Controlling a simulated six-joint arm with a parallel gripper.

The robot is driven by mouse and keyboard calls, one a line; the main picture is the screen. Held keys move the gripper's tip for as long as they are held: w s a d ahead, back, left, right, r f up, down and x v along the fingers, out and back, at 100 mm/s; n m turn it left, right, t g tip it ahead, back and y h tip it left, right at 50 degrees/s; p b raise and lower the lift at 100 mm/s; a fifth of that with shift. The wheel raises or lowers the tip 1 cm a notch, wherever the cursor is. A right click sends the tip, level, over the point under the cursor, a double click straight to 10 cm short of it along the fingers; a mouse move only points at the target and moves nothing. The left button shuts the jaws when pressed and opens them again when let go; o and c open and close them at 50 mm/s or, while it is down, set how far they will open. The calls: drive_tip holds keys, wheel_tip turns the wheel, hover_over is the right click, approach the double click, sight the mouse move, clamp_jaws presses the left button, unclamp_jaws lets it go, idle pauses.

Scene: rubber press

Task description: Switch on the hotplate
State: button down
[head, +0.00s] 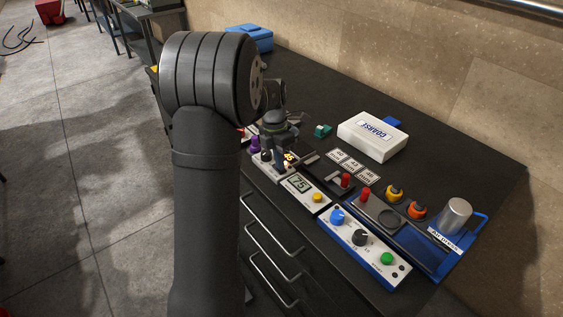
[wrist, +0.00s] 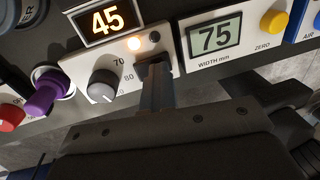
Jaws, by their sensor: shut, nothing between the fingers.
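A white control panel (wrist: 75,62) with an orange "45" display (wrist: 106,22) lies under my gripper in the wrist view; it looks like the hotplate's control. It has a grey dial (wrist: 102,86) marked 70 and 80, a glowing orange lamp (wrist: 134,44) and a small dark round part (wrist: 153,37). My gripper (wrist: 153,68) is shut and empty, its tips at a dark part on the panel's right end. The tips cover that part, so I cannot tell its position or whether they touch it. In the head view my gripper (head: 280,156) is over the same panel (head: 265,167).
Right of it is a width gauge (head: 299,187) reading 75 with a yellow button. A purple-handled control (wrist: 47,90) stands close on the left. Further right are a blue-framed panel (head: 345,243), red-handled levers and a metal cylinder (head: 456,214). A white box (head: 372,136) sits behind.

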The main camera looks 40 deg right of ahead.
drive_tip(key=shift+w+r, duration=0.1)
drive_tip(key=shift+w, duration=0.2)
wheel_tip(320, 180, up, 14)
drive_tip(key=s, duration=0.2)
idle(0.4)
drive_tip(key=shift+s, duration=0.1)
approach(283, 171)
drive_tip(key=shift+f, duration=0.75)
wheel_tip(283, 171, up, 6)
drive_tip(key=shift+w+r, duration=0.2)
drive_tip(key=shift+w, duration=0.25)
